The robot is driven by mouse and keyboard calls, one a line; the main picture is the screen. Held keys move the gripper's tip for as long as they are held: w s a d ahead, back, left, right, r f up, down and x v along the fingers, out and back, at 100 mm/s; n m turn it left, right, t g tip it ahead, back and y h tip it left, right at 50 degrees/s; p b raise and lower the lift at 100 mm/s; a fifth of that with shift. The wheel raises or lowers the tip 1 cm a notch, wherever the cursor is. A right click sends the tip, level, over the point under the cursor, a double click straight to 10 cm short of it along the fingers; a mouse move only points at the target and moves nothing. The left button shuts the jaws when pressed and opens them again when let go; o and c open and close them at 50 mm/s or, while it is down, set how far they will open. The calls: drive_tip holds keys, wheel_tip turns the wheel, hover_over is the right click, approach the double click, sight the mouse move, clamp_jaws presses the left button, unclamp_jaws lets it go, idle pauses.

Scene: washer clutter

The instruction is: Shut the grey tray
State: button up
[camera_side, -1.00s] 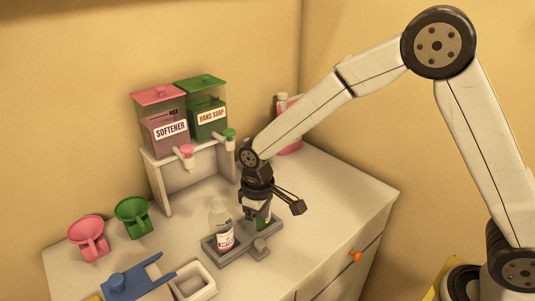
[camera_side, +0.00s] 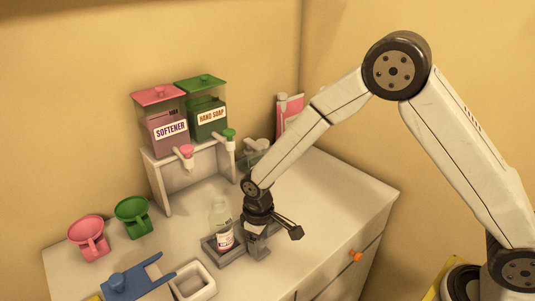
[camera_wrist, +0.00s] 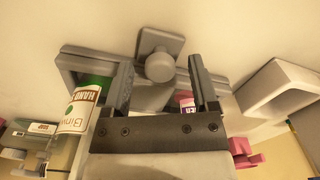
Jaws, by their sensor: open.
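The grey tray (camera_side: 210,251) lies on the cabinet top in the side view, with a clear bottle (camera_side: 223,233) standing upright at its left end. In the wrist view the tray's rim (camera_wrist: 90,55) crosses the upper middle, and its round grey knob (camera_wrist: 160,67) shows between the fingers. My gripper (camera_side: 257,246) points down at the tray's right part and hides it. It is open, with one finger on each side of the knob in the picture; contact cannot be told. A bottle labelled "HAND" (camera_wrist: 76,110) shows left of the fingers in the wrist view.
Softener (camera_side: 165,125) and hand soap (camera_side: 207,112) dispensers stand on a white rack behind. Pink (camera_side: 90,238) and green (camera_side: 132,217) cups stand left. A blue holder (camera_side: 133,283) and white box (camera_side: 192,281) lie in front.

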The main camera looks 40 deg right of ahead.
clamp_jaws()
idle(1.3)
